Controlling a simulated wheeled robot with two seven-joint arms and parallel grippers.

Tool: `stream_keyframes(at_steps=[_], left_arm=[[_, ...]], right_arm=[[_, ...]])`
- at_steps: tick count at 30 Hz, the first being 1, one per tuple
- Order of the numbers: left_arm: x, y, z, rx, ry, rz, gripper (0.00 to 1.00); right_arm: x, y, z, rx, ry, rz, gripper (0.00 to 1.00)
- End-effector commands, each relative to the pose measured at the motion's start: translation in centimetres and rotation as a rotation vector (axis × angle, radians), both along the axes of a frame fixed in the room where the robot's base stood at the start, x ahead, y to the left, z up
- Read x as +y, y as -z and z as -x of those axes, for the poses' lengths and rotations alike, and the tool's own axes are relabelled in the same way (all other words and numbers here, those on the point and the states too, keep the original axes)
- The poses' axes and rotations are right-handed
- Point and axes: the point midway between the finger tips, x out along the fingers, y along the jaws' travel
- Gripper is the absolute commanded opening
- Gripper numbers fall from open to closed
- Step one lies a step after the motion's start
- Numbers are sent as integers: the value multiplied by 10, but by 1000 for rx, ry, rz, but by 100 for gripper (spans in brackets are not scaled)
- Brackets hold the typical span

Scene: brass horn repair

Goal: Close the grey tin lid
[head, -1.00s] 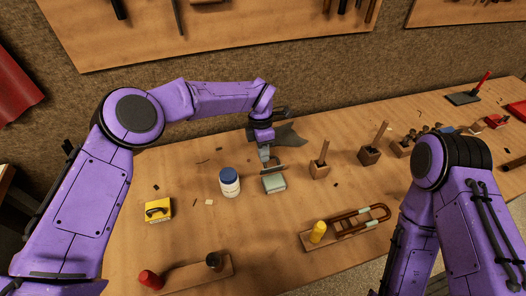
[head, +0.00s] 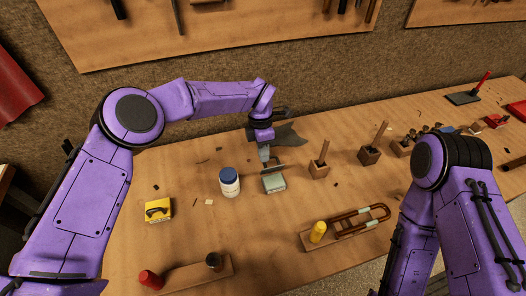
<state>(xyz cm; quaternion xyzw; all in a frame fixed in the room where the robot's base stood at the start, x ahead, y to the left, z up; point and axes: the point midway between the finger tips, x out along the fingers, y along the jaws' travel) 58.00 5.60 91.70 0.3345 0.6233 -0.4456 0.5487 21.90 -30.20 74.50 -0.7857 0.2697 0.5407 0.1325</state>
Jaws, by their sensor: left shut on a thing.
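The small grey-green tin (head: 274,184) sits on the bench near the middle of the head view. Its grey lid (head: 273,171) stands raised at the tin's back edge, a thin darker strip from here. My left gripper (head: 265,158) reaches down from behind the tin and is shut on the lid near its left end. The fingertips are small and partly hidden, so the exact grip is hard to see. My right arm comes in at the right, and its gripper is out of the picture.
A white jar with a blue cap (head: 229,183) stands just left of the tin. Wooden blocks with upright sticks (head: 319,170) stand to the right. A yellow box (head: 158,209) lies further left. A board with a brass slide (head: 350,226) lies front right. The bench directly before the tin is clear.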

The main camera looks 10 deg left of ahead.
Motion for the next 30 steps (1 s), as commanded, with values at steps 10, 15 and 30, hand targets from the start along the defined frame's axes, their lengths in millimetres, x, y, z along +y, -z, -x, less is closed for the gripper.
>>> stream_keyframes(at_steps=[10, 15, 30], left_arm=[[0, -1, -1, -3, -1, 1, 0], [0, -2, 0, -12, 0, -3, 0], [-12, 0, 26, -277, 6, -112, 0]], right_arm=[[0, 0, 0, 0, 0, 0, 43], [0, 0, 0, 0, 0, 0, 43], [0, 21, 0, 0, 0, 0, 43]])
